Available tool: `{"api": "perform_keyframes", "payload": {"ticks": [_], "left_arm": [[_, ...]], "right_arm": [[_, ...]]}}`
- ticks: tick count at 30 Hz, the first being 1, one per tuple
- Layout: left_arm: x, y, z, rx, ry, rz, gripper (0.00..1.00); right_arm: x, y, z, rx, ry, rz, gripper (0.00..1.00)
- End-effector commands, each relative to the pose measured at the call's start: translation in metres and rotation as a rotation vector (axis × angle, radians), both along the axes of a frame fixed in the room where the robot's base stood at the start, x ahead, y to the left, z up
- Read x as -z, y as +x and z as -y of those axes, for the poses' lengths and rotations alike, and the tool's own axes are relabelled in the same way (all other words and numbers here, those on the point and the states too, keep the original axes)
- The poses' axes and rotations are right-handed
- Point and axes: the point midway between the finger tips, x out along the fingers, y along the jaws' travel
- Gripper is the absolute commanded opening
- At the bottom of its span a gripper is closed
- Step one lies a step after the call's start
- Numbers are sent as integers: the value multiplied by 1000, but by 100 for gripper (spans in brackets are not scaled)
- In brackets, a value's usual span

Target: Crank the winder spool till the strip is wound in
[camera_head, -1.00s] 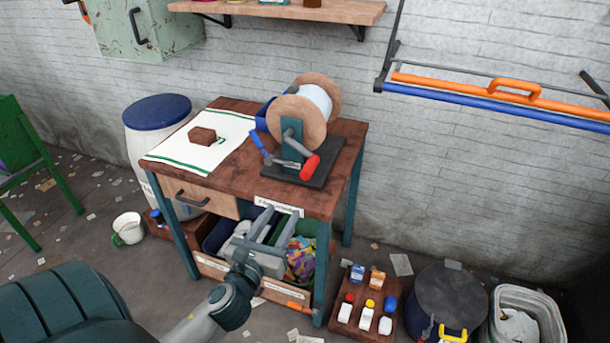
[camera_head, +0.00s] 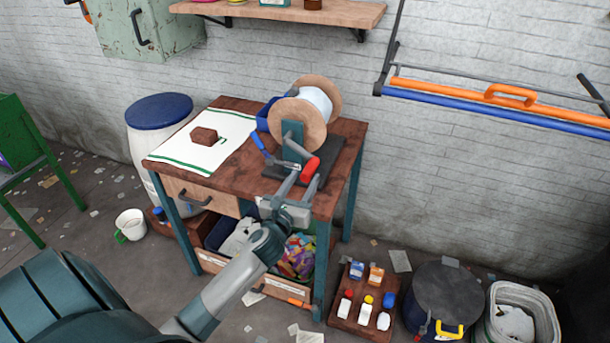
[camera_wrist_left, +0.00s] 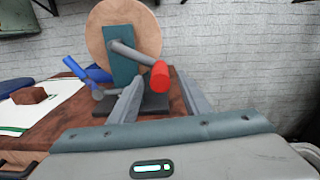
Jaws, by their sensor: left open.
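The winder has a spool with wooden flanges (camera_head: 298,121) and a white core (camera_head: 318,101), on a teal stand with a dark base (camera_head: 325,160). Its grey crank arm (camera_head: 297,149) ends in a red handle (camera_head: 312,166), pointing to the lower right. My left gripper (camera_head: 298,184) is open at the table's front edge, just below the red handle. In the left wrist view the red handle (camera_wrist_left: 160,76) shows beyond and above the open fingers (camera_wrist_left: 160,98), with nothing between them. I cannot make out the strip's loose end. My right gripper is not in view.
A blue-handled tool (camera_head: 260,142) lies beside the stand on the left. A white cloth (camera_head: 185,150) with a brown block (camera_head: 203,136) covers the table's left part. Bins fill the shelf below. Bottles in a wooden tray (camera_head: 365,310) stand on the floor at right.

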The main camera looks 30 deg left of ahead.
Motion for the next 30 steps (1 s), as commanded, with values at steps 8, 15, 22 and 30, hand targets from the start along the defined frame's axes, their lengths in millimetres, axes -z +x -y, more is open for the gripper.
{"api": "perform_keyframes", "payload": {"ticks": [8,15,22,30], "left_arm": [[0,15,-4,0,0,0,43],[0,15,-4,0,0,0,43],[0,15,-4,0,0,0,0],[1,15,-4,0,7,-2,0]], "right_arm": [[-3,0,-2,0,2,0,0],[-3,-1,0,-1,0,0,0],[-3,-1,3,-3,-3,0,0],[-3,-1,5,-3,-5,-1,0]]}}
